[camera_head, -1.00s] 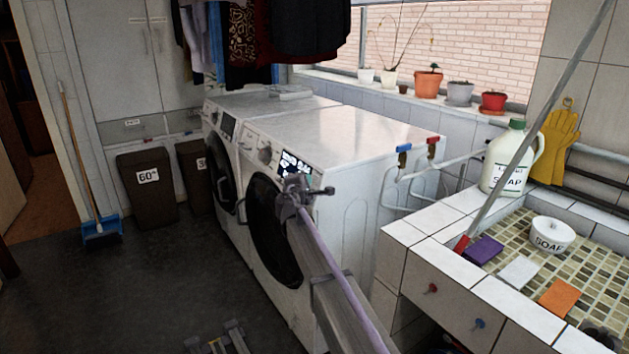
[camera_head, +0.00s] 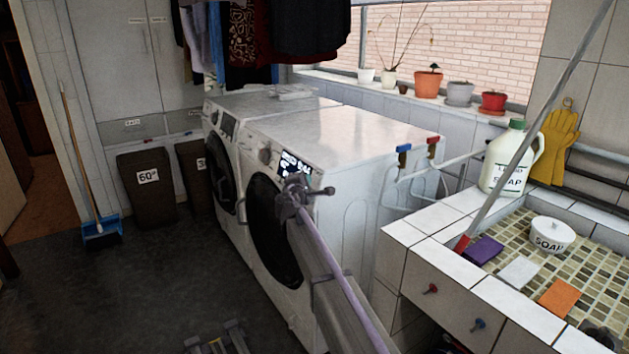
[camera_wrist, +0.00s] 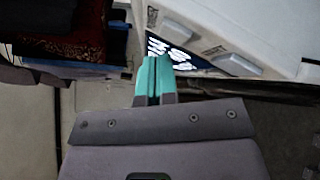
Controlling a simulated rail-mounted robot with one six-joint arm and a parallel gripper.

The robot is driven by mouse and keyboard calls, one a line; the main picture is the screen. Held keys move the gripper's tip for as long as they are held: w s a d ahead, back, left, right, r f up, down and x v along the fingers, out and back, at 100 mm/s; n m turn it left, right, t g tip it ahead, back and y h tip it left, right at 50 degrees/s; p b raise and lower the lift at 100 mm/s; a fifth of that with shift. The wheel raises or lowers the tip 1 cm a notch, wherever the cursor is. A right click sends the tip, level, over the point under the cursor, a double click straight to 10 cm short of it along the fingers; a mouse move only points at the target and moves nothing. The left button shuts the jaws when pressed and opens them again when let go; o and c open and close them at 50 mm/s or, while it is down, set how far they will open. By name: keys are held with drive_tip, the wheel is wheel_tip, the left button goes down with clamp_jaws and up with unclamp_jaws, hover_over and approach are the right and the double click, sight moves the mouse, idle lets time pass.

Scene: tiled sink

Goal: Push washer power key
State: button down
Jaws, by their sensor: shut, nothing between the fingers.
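The nearer white washer (camera_head: 372,150) stands in the middle of the head view, with a round dark door and a lit display (camera_head: 290,163) on its front panel. My arm's end is in front of this panel and hides part of it. In the wrist view my gripper (camera_wrist: 154,72) has its two teal fingers together, empty. Their tips appear just below the lit display (camera_wrist: 168,52). Pale raised keys lie on the white panel beside it, including one key (camera_wrist: 214,51) with a small label I cannot read surely. I cannot tell whether the fingertips touch the panel.
A second white machine (camera_head: 270,103) stands behind the nearer one. The tiled sink counter (camera_head: 405,232) is at the right, with a soap jug (camera_head: 507,160). Dark bins (camera_head: 147,185) and a broom (camera_head: 80,165) stand at the left. The floor before the machines is mostly clear.

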idle(0.3)
drive_tip(key=shift+w+d+f, duration=0.15)
drive_tip(key=shift+w+d, duration=0.1)
drive_tip(key=shift+d, duration=0.1)
idle(0.4)
drive_tip(key=shift+s+a, duration=0.25)
drive_tip(key=shift+a, duration=0.05)
drive_tip(key=shift+a+r, duration=0.1)
drive_tip(key=shift+r, duration=0.1)
drive_tip(key=s+a, duration=0.1)
drive_tip(key=s+a+r+p, duration=0.1)
drive_tip(key=a, duration=0.1)
drive_tip(key=s+a+r+p, duration=0.1)
drive_tip(key=shift+s+a, duration=0.15)
drive_tip(key=shift+a, duration=0.1)
